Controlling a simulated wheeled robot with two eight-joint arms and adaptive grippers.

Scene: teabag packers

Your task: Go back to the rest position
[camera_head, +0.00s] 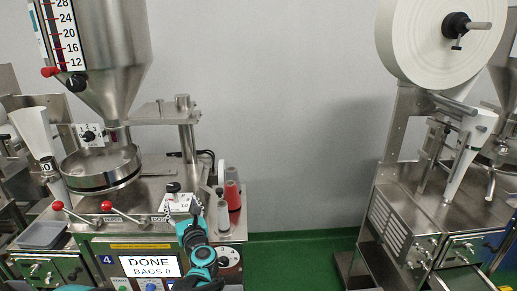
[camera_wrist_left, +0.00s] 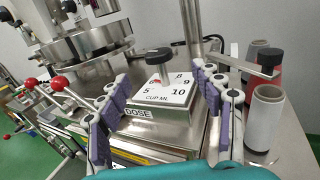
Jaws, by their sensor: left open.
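My left gripper (camera_head: 182,207) reaches up from the bottom of the head view, in front of the left packing machine (camera_head: 130,235). In the left wrist view the gripper (camera_wrist_left: 160,108) is open, its purple-padded fingers apart on either side of the dose dial (camera_wrist_left: 158,60). The dial has a black knob and a white plate marked with numbers and "CUP ML". Nothing is held between the fingers, and I cannot tell whether they touch the dial plate. My right gripper is not in view.
The machine's screen (camera_head: 151,267) reads "DONE BAGS 0". Red-knobbed levers (camera_head: 107,206) stand left of my gripper, and thread spools (camera_head: 232,195) stand to its right. Another machine with a large white roll (camera_head: 415,40) is at the right. Green floor (camera_head: 290,260) lies between the machines.

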